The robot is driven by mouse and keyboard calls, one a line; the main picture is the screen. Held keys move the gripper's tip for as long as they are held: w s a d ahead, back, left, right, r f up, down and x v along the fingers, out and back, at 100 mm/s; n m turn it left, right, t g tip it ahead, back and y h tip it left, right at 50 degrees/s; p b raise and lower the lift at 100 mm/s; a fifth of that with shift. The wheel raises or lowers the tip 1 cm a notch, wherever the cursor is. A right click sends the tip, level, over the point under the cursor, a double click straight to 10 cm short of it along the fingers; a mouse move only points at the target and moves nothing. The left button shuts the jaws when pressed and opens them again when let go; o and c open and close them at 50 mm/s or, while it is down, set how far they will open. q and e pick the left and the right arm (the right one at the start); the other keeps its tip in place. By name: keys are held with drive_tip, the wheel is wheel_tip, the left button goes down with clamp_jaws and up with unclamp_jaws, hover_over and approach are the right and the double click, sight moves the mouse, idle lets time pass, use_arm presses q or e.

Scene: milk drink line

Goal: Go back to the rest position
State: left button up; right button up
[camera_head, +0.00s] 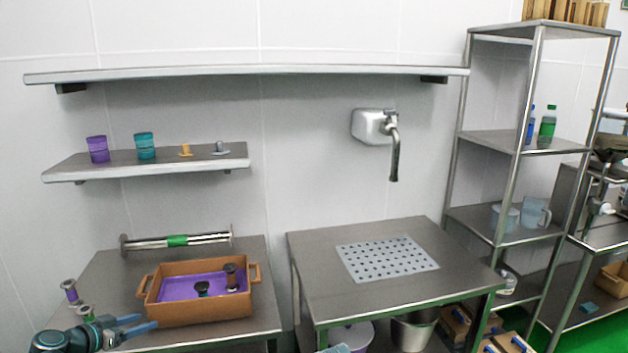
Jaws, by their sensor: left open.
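My left gripper (147,322) reaches in from the lower left, low over the front edge of the left steel table (258,268). Its two blue fingers are apart, with nothing visible between them. It is just in front of a brown crate (200,310) with two handles. The crate has a purple bottom, and two dark-topped pieces stand in it, one (231,277) at the right and a lower one (202,288) near the middle. My right gripper is not in view.
Small purple-and-grey (70,292) and green-and-grey (86,313) pieces stand near my left gripper. A steel bar with a green band (177,240) is behind the crate. A wall shelf (150,165) holds cups above. The right table (310,259) with a perforated plate (386,259) is clear.

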use_arm(q)
drive_tip(key=s+d+f+m+g+h, duration=0.1)
drive_tip(key=d+f+g, duration=0.3)
drive_tip(key=d, duration=0.8)
drive_tip(key=s+d+f+g, duration=0.2)
drive_tip(key=d+f+g, duration=0.15)
drive_tip(key=d, duration=0.85)
drive_tip(key=s+d+f+g+y, duration=0.2)
drive_tip(key=s+d+y, duration=0.1)
drive_tip(key=s+d, duration=0.4)
drive_tip(key=s+d+f+n+g+y, duration=0.1)
drive_tip(key=s+d+f+g+y, duration=0.1)
drive_tip(key=s+d+y, duration=0.2)
drive_tip(key=s+d, duration=0.3)
drive_tip(key=s, duration=0.1)
drive_tip(key=shift+d+g+p, duration=0.35)
drive_tip(key=shift+p, duration=0.05)
drive_tip(key=shift+a, duration=0.1)
